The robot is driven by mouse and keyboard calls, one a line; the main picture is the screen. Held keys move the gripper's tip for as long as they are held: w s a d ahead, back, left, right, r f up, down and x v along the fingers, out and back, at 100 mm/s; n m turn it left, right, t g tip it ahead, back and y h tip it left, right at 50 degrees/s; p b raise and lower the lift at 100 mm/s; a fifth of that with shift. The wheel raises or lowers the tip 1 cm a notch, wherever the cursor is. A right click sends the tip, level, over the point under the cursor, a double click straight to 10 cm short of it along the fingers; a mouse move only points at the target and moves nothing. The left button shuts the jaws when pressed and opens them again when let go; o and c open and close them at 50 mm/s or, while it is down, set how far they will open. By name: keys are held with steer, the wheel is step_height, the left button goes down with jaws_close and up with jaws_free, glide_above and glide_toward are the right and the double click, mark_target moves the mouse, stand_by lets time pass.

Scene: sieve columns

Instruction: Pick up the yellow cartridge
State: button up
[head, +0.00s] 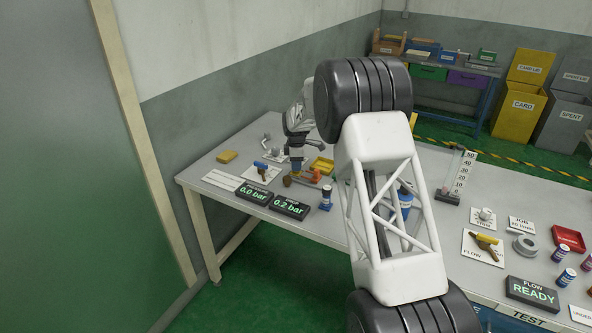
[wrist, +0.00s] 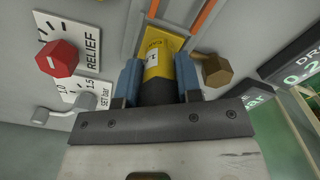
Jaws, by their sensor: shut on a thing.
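The yellow cartridge (wrist: 157,65), with a pale label and a dark near end, stands between the two blue fingers of my gripper (wrist: 158,78) in the wrist view. The fingers are shut on its sides. A yellow lettered surface (wrist: 160,40) lies just beyond it; I cannot tell whether the cartridge touches it. In the head view my gripper (head: 296,163) is low over the bench, behind the pressure displays. The cartridge cannot be made out there.
A red relief knob (wrist: 60,58), a grey set knob (wrist: 60,112) and a brass hex knob (wrist: 216,70) are close to my gripper. My arm hides the bench's middle.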

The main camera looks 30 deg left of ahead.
steer(key=shift+r, duration=0.25)
steer(key=shift+r, duration=1.65)
steer(key=s+d, duration=0.3)
steer(key=s, duration=0.1)
steer(key=s+d+r, duration=0.1)
steer(key=s+d, duration=0.2)
steer(key=s, duration=0.1)
steer(key=s+d, duration=0.3)
steer(key=s, duration=0.1)
steer(key=shift+s+d+r, duration=0.15)
steer(key=shift+s+d, duration=0.1)
steer(key=shift+d, duration=0.15)
